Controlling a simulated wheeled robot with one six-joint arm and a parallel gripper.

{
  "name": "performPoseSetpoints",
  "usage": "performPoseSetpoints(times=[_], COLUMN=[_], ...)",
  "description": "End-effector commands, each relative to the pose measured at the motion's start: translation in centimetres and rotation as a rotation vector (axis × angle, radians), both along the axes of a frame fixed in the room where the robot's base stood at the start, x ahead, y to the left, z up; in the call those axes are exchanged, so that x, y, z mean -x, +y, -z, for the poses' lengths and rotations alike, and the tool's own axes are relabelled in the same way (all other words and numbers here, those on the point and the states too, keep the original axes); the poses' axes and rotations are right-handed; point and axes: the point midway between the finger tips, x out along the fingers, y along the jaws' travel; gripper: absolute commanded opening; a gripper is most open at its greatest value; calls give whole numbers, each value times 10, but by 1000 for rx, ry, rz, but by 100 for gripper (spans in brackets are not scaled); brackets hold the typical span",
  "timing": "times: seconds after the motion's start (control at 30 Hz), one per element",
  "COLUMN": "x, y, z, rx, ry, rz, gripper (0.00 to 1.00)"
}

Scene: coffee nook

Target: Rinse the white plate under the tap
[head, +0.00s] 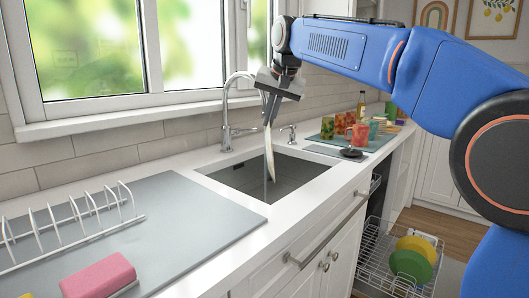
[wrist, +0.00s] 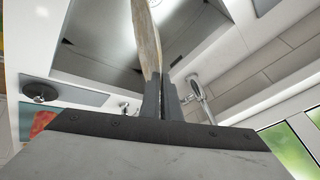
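My gripper (head: 269,112) is shut on the rim of the white plate (head: 269,155) and holds it upright, nearly edge-on, over the sink (head: 238,178). In the wrist view the fingers (wrist: 163,100) pinch the plate (wrist: 147,40), whose face shows brownish marks. The chrome tap (head: 226,115) stands behind the sink, and my gripper hides the end of its spout. A thin vertical streak beside the plate, down into the sink, looks like running water. The tap also shows in the wrist view (wrist: 197,92).
A white dish rack (head: 75,222) and a pink sponge (head: 98,276) are on the grey mat (head: 190,215) at left. Several mugs (head: 357,133) stand on a green mat at right. Below, a pulled-out dishwasher rack (head: 375,262) holds green and yellow plates. A window is behind.

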Motion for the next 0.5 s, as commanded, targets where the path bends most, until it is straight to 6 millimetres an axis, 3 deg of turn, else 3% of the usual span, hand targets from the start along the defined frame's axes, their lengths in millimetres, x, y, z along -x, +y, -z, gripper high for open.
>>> performPoseSetpoints(times=[0.5], x=[33], y=[-7], z=[-1], rx=[0], ry=[-1], rz=[-1], gripper=[0])
